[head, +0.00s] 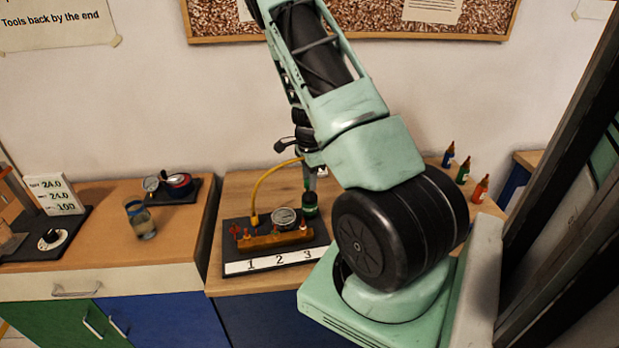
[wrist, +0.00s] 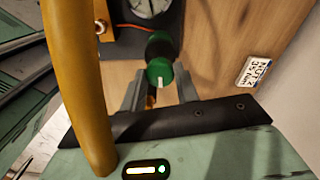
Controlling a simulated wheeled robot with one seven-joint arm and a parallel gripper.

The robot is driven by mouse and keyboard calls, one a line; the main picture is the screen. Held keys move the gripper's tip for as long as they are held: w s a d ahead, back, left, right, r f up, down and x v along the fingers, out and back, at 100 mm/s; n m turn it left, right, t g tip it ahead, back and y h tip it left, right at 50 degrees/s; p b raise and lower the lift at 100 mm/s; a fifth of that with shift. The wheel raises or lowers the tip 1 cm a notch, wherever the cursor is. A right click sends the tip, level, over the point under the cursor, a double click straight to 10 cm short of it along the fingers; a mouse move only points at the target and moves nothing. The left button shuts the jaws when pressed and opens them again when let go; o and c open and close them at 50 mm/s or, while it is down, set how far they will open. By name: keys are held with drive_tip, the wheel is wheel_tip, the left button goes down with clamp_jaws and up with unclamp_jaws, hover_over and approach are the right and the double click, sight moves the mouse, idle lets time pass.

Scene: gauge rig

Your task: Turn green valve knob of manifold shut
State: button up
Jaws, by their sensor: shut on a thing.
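The manifold is a brass bar (head: 275,239) on a black base with a white strip numbered 1, 2 and 3. The green valve knob (head: 310,209) stands at its right end, near number 3. In the wrist view the green knob (wrist: 159,71) shows a white mark on its face and a dark part beyond it. My gripper (wrist: 160,88) has its two grey fingers on either side of the knob, shut on it. In the head view my gripper (head: 310,185) comes down on the knob from above and is partly hidden by my arm.
A yellow hose (head: 264,188) rises from the manifold and crosses close before the wrist camera. A round gauge (head: 285,217) and a red knob (head: 235,230) sit on the manifold. A glass jar (head: 141,220) stands left; several small bottles (head: 464,169) stand right.

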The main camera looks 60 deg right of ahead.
drive_tip(key=shift+m, duration=0.4)
drive_tip(key=o, duration=1)
drive_tip(key=shift+c, duration=0.2)
drive_tip(key=shift+r, duration=0.1)
wheel_tip(320, 180, up, 17)
drive_tip(key=b, duration=0.2)
drive_tip(key=shift+r+b, duration=0.15)
drive_tip(key=shift+b, duration=0.25)
